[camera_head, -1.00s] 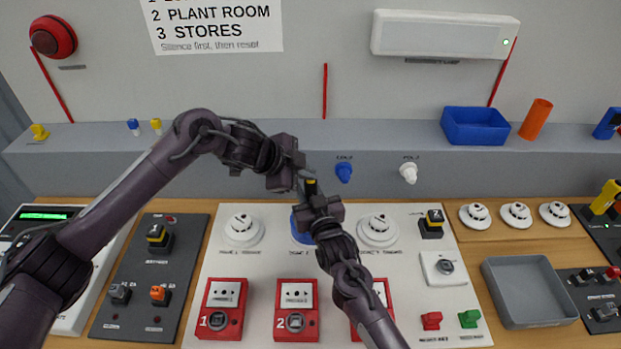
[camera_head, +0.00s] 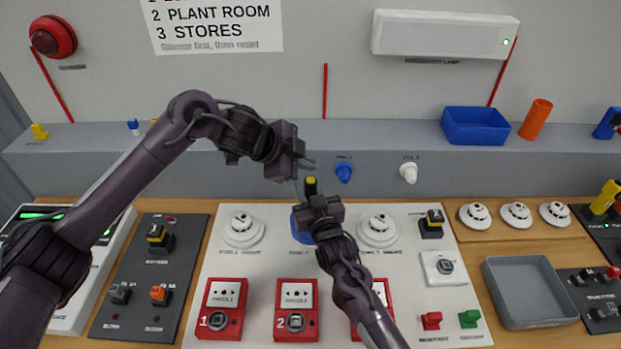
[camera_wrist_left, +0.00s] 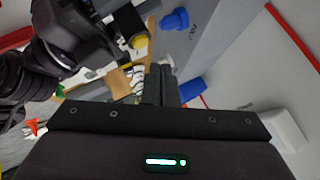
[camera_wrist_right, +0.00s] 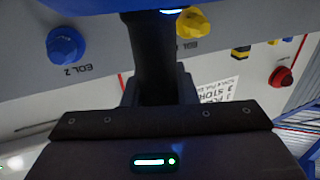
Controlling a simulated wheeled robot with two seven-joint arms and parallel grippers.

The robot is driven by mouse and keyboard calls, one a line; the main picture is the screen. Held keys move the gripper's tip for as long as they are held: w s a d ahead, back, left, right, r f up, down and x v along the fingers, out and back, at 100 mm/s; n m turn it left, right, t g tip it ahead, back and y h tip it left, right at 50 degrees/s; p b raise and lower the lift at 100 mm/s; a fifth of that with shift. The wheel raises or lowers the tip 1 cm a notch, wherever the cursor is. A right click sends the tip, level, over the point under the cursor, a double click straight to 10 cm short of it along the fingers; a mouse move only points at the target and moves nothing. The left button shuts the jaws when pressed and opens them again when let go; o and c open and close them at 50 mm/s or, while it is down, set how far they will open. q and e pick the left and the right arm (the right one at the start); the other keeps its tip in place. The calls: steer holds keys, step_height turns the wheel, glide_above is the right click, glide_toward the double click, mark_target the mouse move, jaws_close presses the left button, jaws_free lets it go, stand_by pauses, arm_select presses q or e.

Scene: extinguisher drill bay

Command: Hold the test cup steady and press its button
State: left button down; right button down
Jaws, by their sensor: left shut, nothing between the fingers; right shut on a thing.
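The test cup (camera_head: 301,232) is blue and sits over the middle detector place on the white panel, mostly hidden behind my right gripper. My right gripper (camera_head: 316,206) is shut on its dark stem, which also shows between the fingers in the right wrist view (camera_wrist_right: 152,55). The cup's yellow button (camera_head: 311,182) stands above that grip and shows in the left wrist view (camera_wrist_left: 138,41). My left gripper (camera_head: 308,163) is shut and empty, just above and left of the button; a gap shows between them.
White smoke detectors (camera_head: 242,230) (camera_head: 378,231) flank the cup. Red call points (camera_head: 221,308) line the front of the panel. A blue knob (camera_head: 343,172) and a white knob (camera_head: 408,173) stick out behind. A grey tray (camera_head: 490,285) lies at right.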

arm_select(q)
steer(key=shift+r, duration=1.85)
arm_select(e)
steer(key=c, duration=1.1)
jaws_free()
